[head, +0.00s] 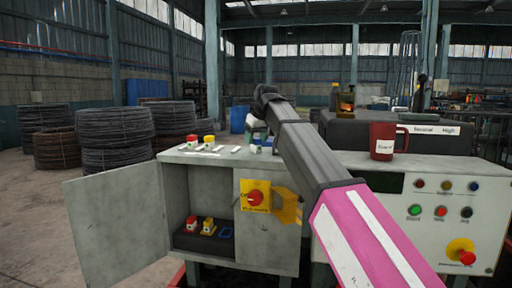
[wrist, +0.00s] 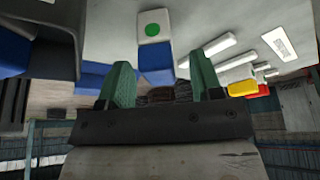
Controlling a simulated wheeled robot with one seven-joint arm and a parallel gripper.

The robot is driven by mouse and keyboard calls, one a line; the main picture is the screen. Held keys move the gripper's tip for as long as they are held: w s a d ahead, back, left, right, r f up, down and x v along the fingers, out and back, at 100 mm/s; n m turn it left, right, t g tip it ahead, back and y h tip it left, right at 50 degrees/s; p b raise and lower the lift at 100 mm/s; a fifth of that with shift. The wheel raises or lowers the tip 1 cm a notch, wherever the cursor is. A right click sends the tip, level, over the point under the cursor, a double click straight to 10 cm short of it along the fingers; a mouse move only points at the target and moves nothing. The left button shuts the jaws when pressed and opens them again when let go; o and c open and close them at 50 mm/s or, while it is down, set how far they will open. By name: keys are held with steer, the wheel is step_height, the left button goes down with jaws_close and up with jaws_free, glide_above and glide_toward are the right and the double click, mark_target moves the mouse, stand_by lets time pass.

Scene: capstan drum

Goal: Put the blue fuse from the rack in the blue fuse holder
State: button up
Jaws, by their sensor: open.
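The blue fuse (wrist: 155,62) has a white cap with a green dot and shows in the wrist view just beyond my open fingertips, roughly between them. My gripper (wrist: 161,82) has green fingers spread apart and holds nothing. In the head view my gripper (head: 257,130) is low over the rear right of the cabinet top, where the rack is; the fuse there is small and partly hidden. The blue fuse holder (head: 226,233) looks like an empty blue-edged slot inside the open cabinet, right of the seated fuses.
A red fuse (head: 192,142) and a yellow fuse (head: 209,141) stand on the cabinet top, left of white strips. A red fuse (head: 191,223) and a yellow fuse (head: 208,226) sit inside. The cabinet door (head: 122,225) is swung open left. A red mug (head: 382,140) stands right.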

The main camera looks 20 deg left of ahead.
steer(key=shift+x, duration=1.15)
steer(key=c, duration=1.1)
steer(key=shift+r, duration=0.2)
